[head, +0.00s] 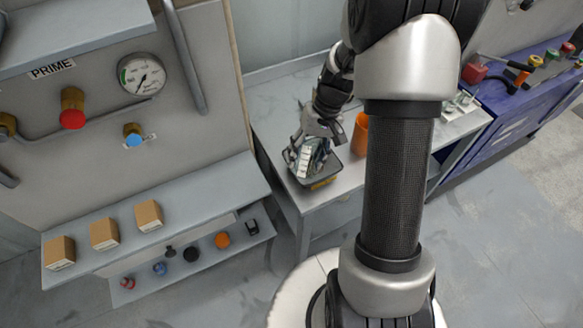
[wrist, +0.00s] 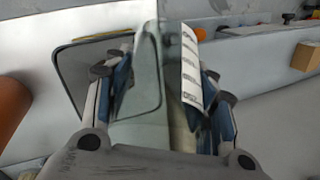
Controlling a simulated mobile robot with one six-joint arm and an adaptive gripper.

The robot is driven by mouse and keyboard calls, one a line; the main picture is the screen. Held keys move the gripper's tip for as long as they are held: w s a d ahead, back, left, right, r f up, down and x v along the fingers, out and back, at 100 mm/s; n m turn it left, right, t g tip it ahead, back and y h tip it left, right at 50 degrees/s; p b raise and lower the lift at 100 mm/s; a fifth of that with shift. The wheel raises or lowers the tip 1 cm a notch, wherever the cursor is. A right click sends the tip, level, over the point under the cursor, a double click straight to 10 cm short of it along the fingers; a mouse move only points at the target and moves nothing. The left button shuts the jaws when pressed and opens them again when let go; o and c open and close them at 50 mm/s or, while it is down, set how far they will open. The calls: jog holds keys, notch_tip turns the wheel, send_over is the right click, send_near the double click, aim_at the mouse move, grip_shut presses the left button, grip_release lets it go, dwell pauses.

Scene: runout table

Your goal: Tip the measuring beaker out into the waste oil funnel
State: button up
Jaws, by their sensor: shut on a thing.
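My gripper (head: 309,147) is shut on the measuring beaker (head: 318,160), a clear vessel with a white printed label. The beaker also shows between the fingers in the wrist view (wrist: 150,75), its label facing right. In the head view it looks tilted and is over the waste oil funnel (head: 327,182), a dark, open, square-rimmed vessel with a yellow label, on the grey table. The funnel's dark rim shows to the left and through the clear beaker in the wrist view (wrist: 62,75). I cannot tell whether the beaker touches the funnel or holds liquid.
An orange cylinder (head: 360,134) stands close to the right of the funnel on the table (head: 282,110). A shelf unit (head: 200,192) with small cardboard boxes (head: 148,215) stands at the left. A blue bench (head: 505,125) with tools is at the far right.

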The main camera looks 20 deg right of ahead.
jog(key=shift+w+d+f+t+h+b, duration=0.2)
jog(key=shift+w+d+t+h+b, duration=0.35)
jog(key=shift+b, duration=0.7)
jog(key=t+b, duration=0.1)
jog(key=h+b, duration=0.1)
jog(key=t+h+b, duration=0.1)
jog(key=shift+w+d+t+b, duration=0.25)
jog(key=shift+d+t+b, duration=0.05)
jog(key=shift+d+t, duration=0.05)
jog(key=shift+w+d+r+n+t+h+b, duration=0.3)
jog(key=shift+t+h+b, duration=0.1)
jog(key=shift+t+h, duration=0.3)
